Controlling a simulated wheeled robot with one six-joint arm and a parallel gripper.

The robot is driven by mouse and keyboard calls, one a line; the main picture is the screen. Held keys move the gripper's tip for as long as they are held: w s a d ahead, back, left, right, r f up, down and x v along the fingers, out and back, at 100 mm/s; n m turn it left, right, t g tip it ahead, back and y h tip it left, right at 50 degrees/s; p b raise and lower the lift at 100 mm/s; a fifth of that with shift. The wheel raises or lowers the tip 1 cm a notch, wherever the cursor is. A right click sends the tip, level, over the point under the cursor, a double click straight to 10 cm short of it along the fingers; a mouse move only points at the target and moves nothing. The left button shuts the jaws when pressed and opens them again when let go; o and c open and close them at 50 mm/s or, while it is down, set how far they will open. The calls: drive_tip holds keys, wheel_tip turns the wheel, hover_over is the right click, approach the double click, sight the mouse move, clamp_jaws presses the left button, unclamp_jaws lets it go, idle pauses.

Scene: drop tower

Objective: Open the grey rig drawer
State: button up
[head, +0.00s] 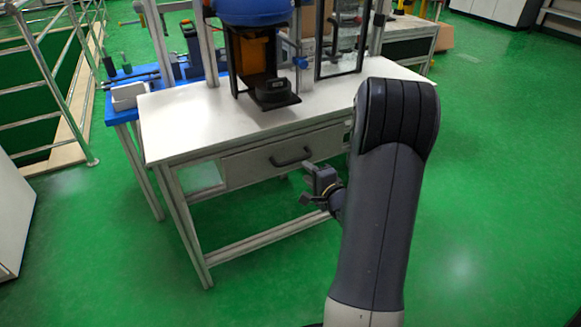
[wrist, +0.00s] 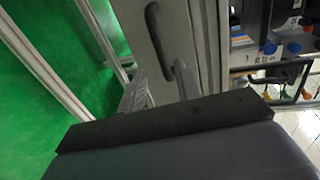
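The grey rig drawer (head: 240,171) is set under the white top of the workbench and its front looks flush with the frame, so it appears closed. Its dark bow-shaped handle (head: 291,158) is on the front face. In the wrist view the handle (wrist: 156,35) runs up the grey drawer front (wrist: 180,35). My gripper (head: 308,185) is just in front of the drawer, right of and slightly below the handle. In the wrist view my gripper (wrist: 160,82) has its two fingers apart near one end of the handle. I cannot tell whether they touch it.
The white bench top (head: 190,118) carries a rig with a dark block (head: 275,92) and a clear-panelled frame (head: 341,40). A blue table (head: 122,108) with tools stands to the left. Metal railings (head: 45,65) are at far left. Green floor (head: 480,180) is open to the right.

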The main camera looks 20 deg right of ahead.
sight(295, 162)
drive_tip(key=w, duration=0.3)
drive_tip(key=w+f+b, duration=0.1)
drive_tip(key=w, duration=0.2)
drive_tip(key=w+b, duration=0.1)
drive_tip(key=w, duration=0.2)
drive_tip(key=shift+a+f, duration=0.2)
drive_tip(key=shift+f, duration=0.2)
clamp_jaws()
